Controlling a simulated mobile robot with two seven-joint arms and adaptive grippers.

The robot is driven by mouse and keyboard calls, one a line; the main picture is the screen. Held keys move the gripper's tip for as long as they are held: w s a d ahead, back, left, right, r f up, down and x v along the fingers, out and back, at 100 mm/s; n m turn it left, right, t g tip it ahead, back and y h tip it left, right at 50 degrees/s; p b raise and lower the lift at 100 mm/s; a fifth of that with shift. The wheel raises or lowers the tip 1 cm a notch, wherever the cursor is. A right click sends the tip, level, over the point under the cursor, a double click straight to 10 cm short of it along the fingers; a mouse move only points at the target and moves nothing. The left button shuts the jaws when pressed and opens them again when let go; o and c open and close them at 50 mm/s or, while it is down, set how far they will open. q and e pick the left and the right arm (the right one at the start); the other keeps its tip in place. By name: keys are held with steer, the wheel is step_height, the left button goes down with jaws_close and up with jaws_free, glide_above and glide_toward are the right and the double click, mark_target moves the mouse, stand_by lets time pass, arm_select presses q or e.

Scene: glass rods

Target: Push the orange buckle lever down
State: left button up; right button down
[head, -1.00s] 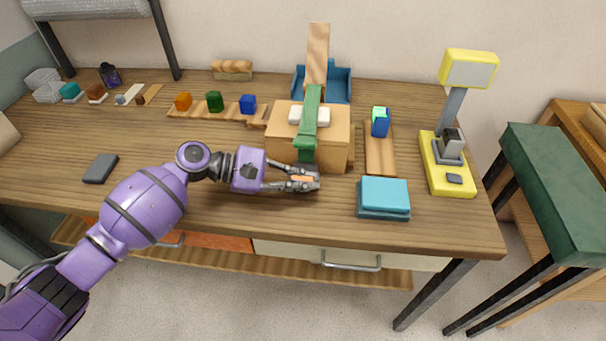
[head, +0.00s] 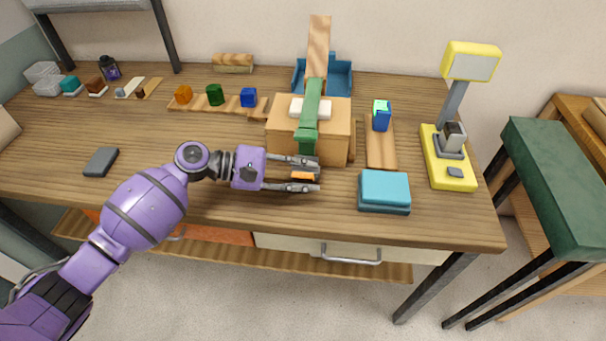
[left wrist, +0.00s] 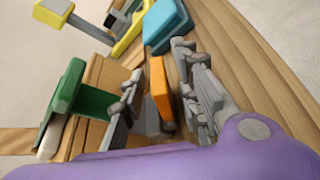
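The orange buckle lever (head: 302,177) is on a dark grey buckle at the front of the wooden box (head: 283,133), below the end of the green strap (head: 309,112). It also shows in the left wrist view (left wrist: 160,92), with a grey bracket beside it. My left gripper (head: 318,177) is open, its two fingers apart with the lever between them. In the left wrist view the lever stands clear of the right finger, with a gap; whether the left finger touches the buckle I cannot tell. My right gripper is out of view.
A teal box (head: 384,189) lies right of my left gripper near the table's front edge. A yellow lamp-like stand (head: 450,165) is farther right. A dark phone-like block (head: 101,161) lies at the left. Coloured blocks stand behind my left arm.

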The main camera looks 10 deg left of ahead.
arm_select(q)
steer(key=shift+a, duration=0.15)
steer(key=v, duration=1.1)
steer(key=shift+s+a+r, duration=0.1)
steer(key=shift+a+r, duration=0.05)
steer(key=shift+a, duration=0.15)
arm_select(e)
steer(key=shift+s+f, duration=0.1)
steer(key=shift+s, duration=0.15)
